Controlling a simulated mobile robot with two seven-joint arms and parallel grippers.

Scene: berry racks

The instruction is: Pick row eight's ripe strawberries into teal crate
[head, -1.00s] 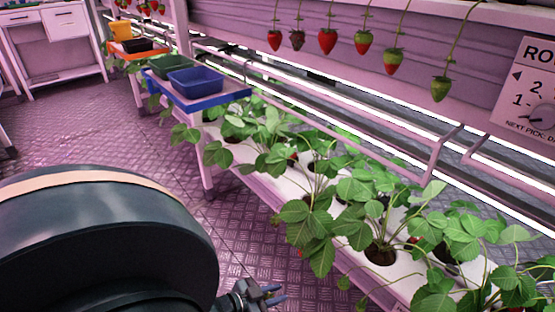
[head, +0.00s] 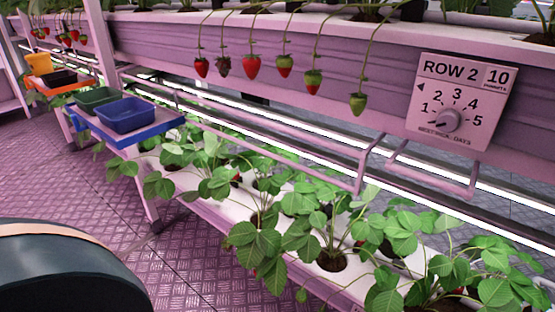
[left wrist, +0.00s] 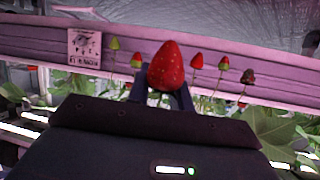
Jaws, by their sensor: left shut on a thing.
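My left gripper (left wrist: 164,98) shows in the left wrist view, shut on a large red strawberry (left wrist: 167,66). In the head view only a dark part of my arm shows at lower left; neither gripper is visible there. Hanging along the upper trough in the head view are red strawberries (head: 252,67) (head: 201,68), a dark one (head: 222,66), part-red ones (head: 284,66) (head: 313,82) and a green one (head: 358,103). A dark green or teal crate (head: 95,98) stands at left, behind the blue crate (head: 128,116).
The sign (head: 462,98) on the trough reads ROW 2, not row eight. A black crate (head: 62,78) and an orange crate (head: 38,63) stand farther back. Leafy plants (head: 310,225) fill the white lower trough, below metal rails (head: 300,155). The floor (head: 150,255) at left is clear.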

